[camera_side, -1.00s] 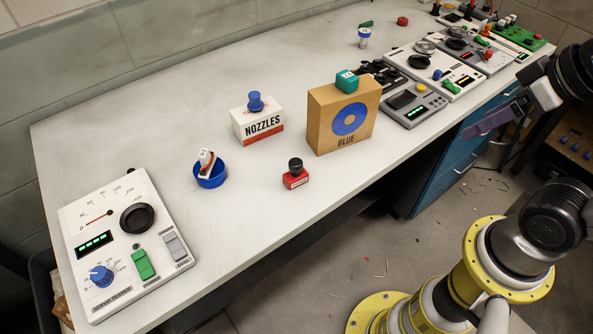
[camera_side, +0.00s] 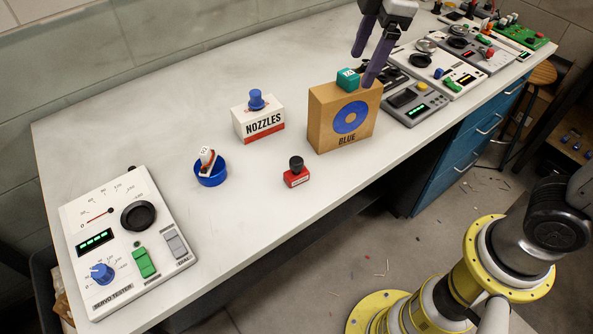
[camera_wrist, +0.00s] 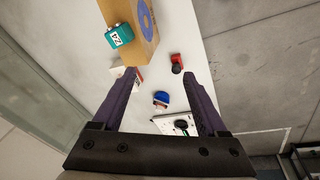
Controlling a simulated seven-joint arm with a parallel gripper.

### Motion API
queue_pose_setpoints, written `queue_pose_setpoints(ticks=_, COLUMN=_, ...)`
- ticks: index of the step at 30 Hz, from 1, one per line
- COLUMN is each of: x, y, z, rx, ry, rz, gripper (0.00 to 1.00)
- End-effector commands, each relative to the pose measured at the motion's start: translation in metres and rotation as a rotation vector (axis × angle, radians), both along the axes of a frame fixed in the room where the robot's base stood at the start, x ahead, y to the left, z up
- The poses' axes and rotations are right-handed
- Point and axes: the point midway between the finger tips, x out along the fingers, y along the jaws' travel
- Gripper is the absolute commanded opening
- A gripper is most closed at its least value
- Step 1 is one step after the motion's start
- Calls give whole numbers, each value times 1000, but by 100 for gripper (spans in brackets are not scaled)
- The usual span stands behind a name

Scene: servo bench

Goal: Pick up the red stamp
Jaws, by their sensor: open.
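The red stamp (camera_side: 296,174) has a red block base and a black knob handle. It stands upright on the bench in front of the cardboard box, near the front edge. In the wrist view the red stamp (camera_wrist: 177,63) shows beyond my right finger's tip. My gripper (camera_side: 370,62) is open and empty, with purple fingers, above and behind the box marked BLUE, well away from the stamp. In the wrist view my gripper (camera_wrist: 158,82) has its two fingers spread wide.
The brown BLUE box (camera_side: 343,118) carries a teal block (camera_side: 348,79) close to my fingers. A white NOZZLES box (camera_side: 258,124) has a blue knob on top. A blue bowl (camera_side: 210,178) holds a white item. A servo tester (camera_side: 126,243) lies at left. Bench is clear around the stamp.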

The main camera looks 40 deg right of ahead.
Motion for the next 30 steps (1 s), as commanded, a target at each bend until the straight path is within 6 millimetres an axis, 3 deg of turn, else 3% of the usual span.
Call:
queue_pose_setpoints(ticks=1, x=14, y=19, z=-15, rx=-17, ry=38, rz=59, gripper=76)
queue_pose_setpoints(ticks=4, x=33, y=51, z=-42, rx=-42, ry=96, rz=147, gripper=76)
queue_pose_setpoints(ticks=10, x=41, y=93, z=-91, rx=-80, ry=186, rz=227, gripper=76)
queue_pose_setpoints(ticks=15, x=34, y=105, z=-110, rx=-94, ry=216, rz=256, gripper=76)
queue_pose_setpoints(ticks=24, x=34, y=104, z=-163, rx=-94, ry=218, rz=253, gripper=76)
queue_pose_setpoints(ticks=30, x=35, y=104, z=-186, rx=-94, ry=216, rz=253, gripper=76)
